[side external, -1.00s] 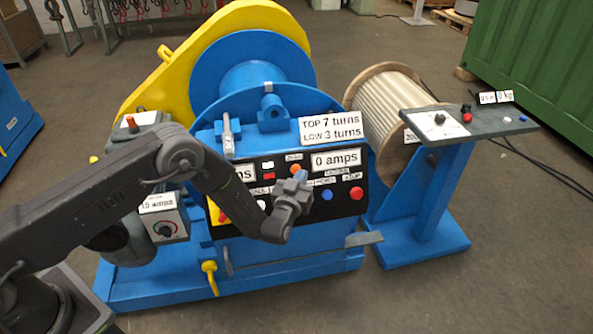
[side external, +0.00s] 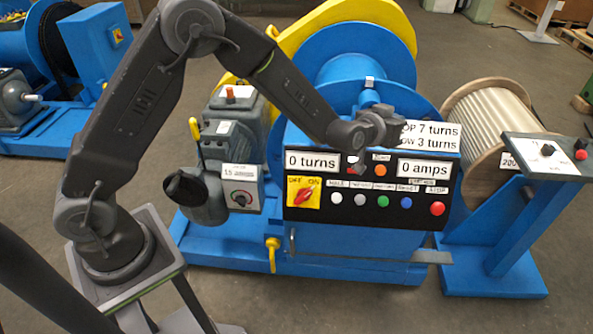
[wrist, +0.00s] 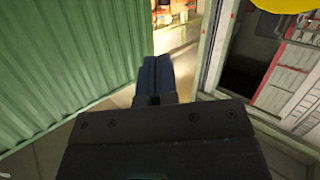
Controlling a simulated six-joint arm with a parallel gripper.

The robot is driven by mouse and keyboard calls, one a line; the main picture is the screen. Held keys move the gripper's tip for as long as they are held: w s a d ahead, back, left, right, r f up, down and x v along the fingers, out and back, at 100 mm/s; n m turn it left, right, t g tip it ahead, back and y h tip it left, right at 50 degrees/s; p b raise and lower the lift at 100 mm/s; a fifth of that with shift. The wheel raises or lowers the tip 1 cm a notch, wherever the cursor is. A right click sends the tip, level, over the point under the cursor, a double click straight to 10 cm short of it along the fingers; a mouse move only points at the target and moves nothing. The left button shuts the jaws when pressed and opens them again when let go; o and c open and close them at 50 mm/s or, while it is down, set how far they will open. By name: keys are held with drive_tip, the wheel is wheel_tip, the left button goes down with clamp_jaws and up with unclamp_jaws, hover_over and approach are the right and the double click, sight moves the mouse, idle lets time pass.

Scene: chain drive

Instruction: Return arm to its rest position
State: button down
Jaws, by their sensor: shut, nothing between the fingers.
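My gripper (side external: 381,121) is at the end of my dark grey arm, in front of the upper part of the blue winch's control panel (side external: 331,187). It hides part of the "TOP 7 turns / LOW 3 turns" label (side external: 436,136). In the wrist view my gripper's fingers (wrist: 155,72) are together, with nothing between them. The arm is bent, with its elbow raised high. The panel displays read "0 turns" (side external: 312,161) and "0 amps" (side external: 424,168). The red OFF/ON switch (side external: 304,193) is on the panel's left.
A wooden-flanged rope reel (side external: 487,117) and a grey control stand (side external: 541,150) are at the right. A grey motor box (side external: 234,139) with a black knob stands left of the panel. The wrist view shows a green corrugated container (wrist: 70,60) and an open cabinet (wrist: 262,60).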

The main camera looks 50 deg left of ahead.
drive_tip(key=s+a+r+m+g+h, duration=0.1)
drive_tip(key=s+a+r+g, duration=0.1)
drive_tip(key=s+r, duration=0.65)
drive_tip(key=s+a+r+g, duration=0.1)
drive_tip(key=s+a+g, duration=0.2)
drive_tip(key=s, duration=1.2)
drive_tip(key=s+a+r+m+g, duration=0.1)
drive_tip(key=s+a+g, duration=0.3)
drive_tip(key=s, duration=1.2)
drive_tip(key=shift+g+y, duration=0.3)
drive_tip(key=shift+y, duration=0.1)
